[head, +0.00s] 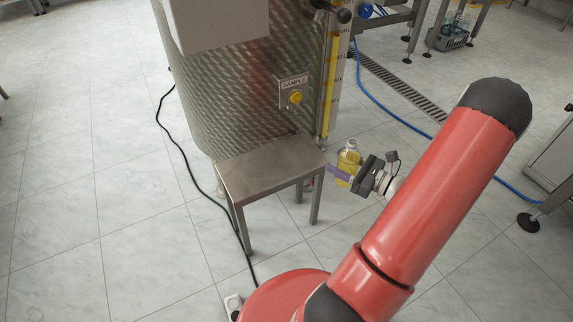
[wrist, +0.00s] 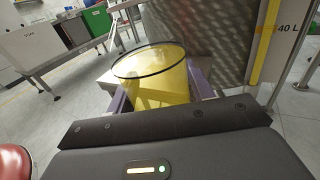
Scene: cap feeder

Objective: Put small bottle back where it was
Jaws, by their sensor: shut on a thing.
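The small bottle (head: 349,158) is clear, with yellow contents, and looks roughly upright in the head view. My gripper (head: 341,173) is shut on it, with purple fingers at its sides. It is held in the air just right of the small metal stool (head: 268,166), near the steel tank. In the wrist view the bottle (wrist: 155,82) fills the space between the fingers, and its dark-rimmed near end faces the camera. The bottle's lower part is partly hidden by the fingers.
The steel tank (head: 240,105) stands behind the stool, with a yellow "SAMPLE" button (head: 295,97) and a level gauge (head: 331,85). The stool top is bare. A black cable (head: 185,160) and a blue hose (head: 385,105) lie on the floor. Open floor is at left.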

